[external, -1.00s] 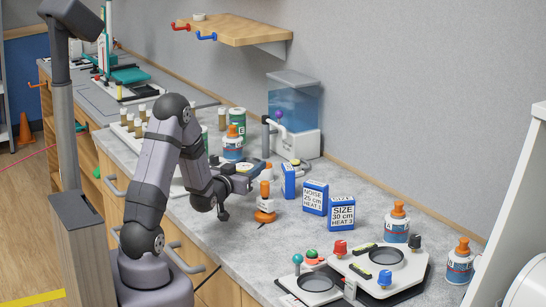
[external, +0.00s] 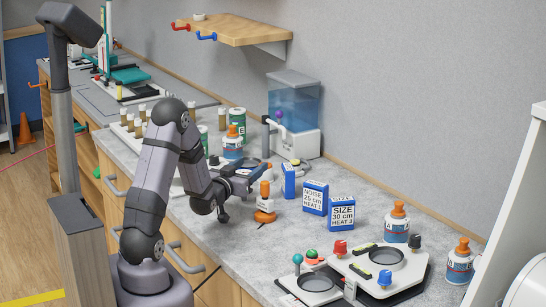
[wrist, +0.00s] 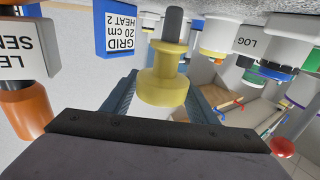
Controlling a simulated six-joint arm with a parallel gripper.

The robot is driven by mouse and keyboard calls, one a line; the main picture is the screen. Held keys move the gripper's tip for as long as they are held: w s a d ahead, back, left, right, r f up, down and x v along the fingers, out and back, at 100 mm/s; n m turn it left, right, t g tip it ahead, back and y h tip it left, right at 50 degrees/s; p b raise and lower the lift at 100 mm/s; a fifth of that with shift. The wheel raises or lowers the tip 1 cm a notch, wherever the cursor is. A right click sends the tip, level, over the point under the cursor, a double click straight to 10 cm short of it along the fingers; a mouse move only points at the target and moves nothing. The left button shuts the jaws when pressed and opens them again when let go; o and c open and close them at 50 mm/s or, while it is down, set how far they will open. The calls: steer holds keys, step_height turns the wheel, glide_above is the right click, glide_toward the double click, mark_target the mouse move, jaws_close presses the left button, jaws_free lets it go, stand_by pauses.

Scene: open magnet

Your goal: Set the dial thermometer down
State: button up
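The dial thermometer (wrist: 163,88) shows in the wrist view as a yellow collared body with a dark grey stem pointing toward the counter. A pale part of it shows near my gripper's palm; its dial face cannot be made out. My gripper (wrist: 164,98) has its blue fingers on either side of the yellow body and appears shut on it. In the external view my gripper (external: 241,182) is low over the counter, behind the orange-and-white piece. The thermometer is too small and covered there to make out. Whether the stem touches the counter is unclear.
Close by stand an orange-and-white piece (external: 265,205), several blue labelled boxes (external: 315,198) and an orange-capped bottle (external: 233,144). A clear water tank (external: 294,100) is at the back. A plate with knobs (external: 362,262) is at front right. Bare counter (external: 290,232) lies in front of the boxes.

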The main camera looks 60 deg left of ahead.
steer(key=shift+o, duration=0.2)
steer(key=shift+s+d+f, duration=0.1)
steer(key=shift+s+f, duration=0.05)
steer(key=shift+f, duration=0.65)
steer(key=shift+r, duration=0.1)
steer(key=s+r, duration=0.1)
steer(key=s+d+p, duration=0.1)
steer(key=shift+s+d+r, duration=0.3)
steer(key=shift+r, duration=0.05)
steer(key=p+v, duration=0.1)
steer(key=p, duration=0.2)
steer(key=p+v, duration=0.2)
steer(key=p, duration=0.2)
steer(key=shift+r, duration=0.25)
steer(key=shift+d+p, duration=0.1)
steer(key=shift+p, duration=0.55)
steer(key=shift+p+v, duration=2.65)
steer(key=shift+p, duration=0.35)
